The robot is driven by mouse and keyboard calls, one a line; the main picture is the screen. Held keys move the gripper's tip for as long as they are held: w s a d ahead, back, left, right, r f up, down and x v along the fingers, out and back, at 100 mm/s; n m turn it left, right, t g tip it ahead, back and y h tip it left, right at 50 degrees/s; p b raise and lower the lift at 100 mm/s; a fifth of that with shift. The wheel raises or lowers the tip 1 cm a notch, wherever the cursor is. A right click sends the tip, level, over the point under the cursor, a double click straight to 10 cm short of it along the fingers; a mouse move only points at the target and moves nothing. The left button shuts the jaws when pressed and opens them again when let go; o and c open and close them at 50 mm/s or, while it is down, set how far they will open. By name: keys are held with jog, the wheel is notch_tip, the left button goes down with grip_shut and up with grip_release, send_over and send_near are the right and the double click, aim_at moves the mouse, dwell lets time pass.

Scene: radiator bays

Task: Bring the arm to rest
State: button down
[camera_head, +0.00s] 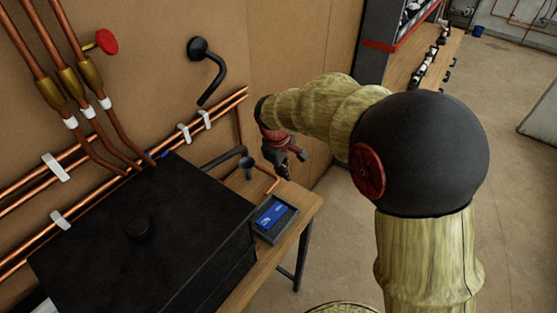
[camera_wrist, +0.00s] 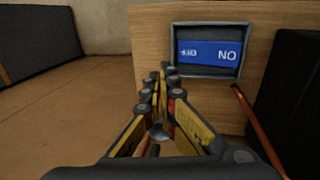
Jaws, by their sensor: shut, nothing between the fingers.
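My arm reaches from the right of the head view toward the wooden table, bent at a large dark joint.
A black box (camera_head: 140,235) fills most of the table (camera_head: 316,196). Floor (camera_head: 335,240) right of the table is clear.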

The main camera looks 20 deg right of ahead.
jog(key=s+a+f+m+t+y+b, duration=0.1)
jog(key=s+f+m+t+b, duration=0.1)
jog(key=s+b, duration=1)
jog(key=s+a+f+m+t+y+b, duration=0.1)
jog(key=s+f+m+b, duration=0.4)
jog(key=s+b, duration=0.7)
jog(key=shift+s+f+t, duration=0.5)
jog(key=shift+f+t, duration=0.1)
jog(key=shift+f, duration=0.2)
